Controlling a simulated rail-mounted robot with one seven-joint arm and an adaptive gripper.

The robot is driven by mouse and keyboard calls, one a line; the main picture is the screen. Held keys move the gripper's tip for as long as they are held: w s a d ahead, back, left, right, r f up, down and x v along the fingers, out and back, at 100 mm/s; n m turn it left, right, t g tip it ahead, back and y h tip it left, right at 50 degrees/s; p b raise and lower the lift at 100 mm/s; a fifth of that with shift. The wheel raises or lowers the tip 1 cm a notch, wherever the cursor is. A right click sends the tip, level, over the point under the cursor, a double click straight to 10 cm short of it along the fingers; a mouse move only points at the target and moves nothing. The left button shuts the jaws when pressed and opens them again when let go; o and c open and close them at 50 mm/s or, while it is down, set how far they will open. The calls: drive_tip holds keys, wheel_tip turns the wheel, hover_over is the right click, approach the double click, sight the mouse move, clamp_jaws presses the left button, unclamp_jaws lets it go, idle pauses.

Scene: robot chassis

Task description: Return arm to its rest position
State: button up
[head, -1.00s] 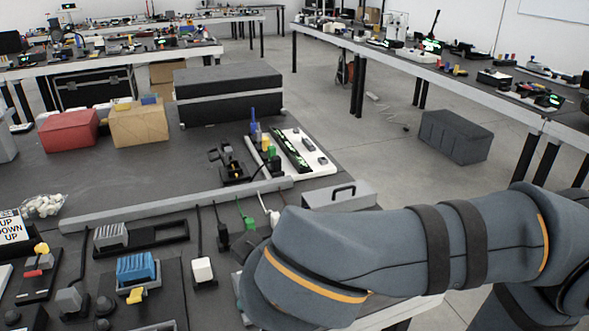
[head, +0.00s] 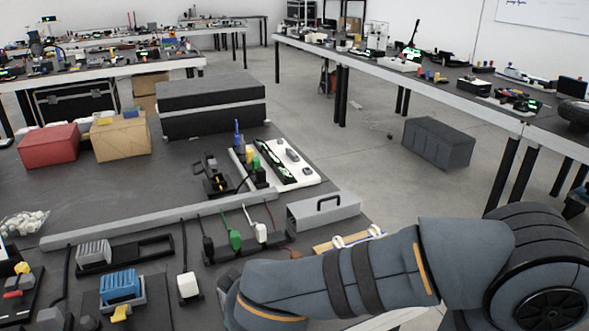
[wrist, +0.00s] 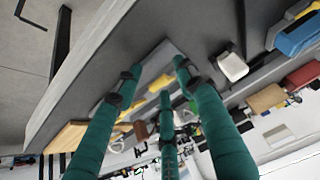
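My arm (head: 330,282), grey-blue with dark bands and orange stripes, crosses the lower right of the head view. It reaches over the near right edge of the workbench (head: 110,195). My gripper is hidden in the head view. In the wrist view my gripper (wrist: 158,82) has three teal fingers with dark joints, spread apart with nothing between them. The bench edge, a white connector (wrist: 232,66) and a blue part (wrist: 296,35) appear beyond the fingers at a tilted angle.
A grey metal box (head: 323,210) with a handle and a wooden-coloured piece (head: 335,243) lie close to my arm. Red (head: 48,145) and tan (head: 122,138) boxes and a black case (head: 210,108) stand farther back. Open floor (head: 405,190) lies right of the bench.

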drive_tip(key=shift+s+r, duration=0.1)
drive_tip(key=shift+r, duration=0.05)
drive_tip(key=v, duration=1.2)
drive_tip(key=x, duration=1.2)
drive_tip(key=shift+d, duration=0.1)
drive_tip(key=shift+r+p, duration=0.35)
drive_tip(key=shift+p, duration=0.55)
drive_tip(key=g+p, duration=0.1)
drive_tip(key=p, duration=0.3)
drive_tip(key=shift+w+r+h, duration=0.25)
drive_tip(key=shift+r+h, duration=0.05)
drive_tip(key=g+p, duration=0.1)
drive_tip(key=p, duration=0.3)
drive_tip(key=g+h+p, duration=0.1)
drive_tip(key=p, duration=0.4)
drive_tip(key=shift+w+a+r, duration=0.3)
drive_tip(key=shift+w+r, duration=0.05)
drive_tip(key=g+p, duration=0.1)
drive_tip(key=p, duration=0.2)
drive_tip(key=shift+w+p, duration=0.2)
drive_tip(key=shift+p, duration=0.1)
drive_tip(key=shift+a+f+g+p, duration=0.15)
drive_tip(key=shift+f+g+p, duration=0.05)
drive_tip(key=shift+g+p, duration=0.25)
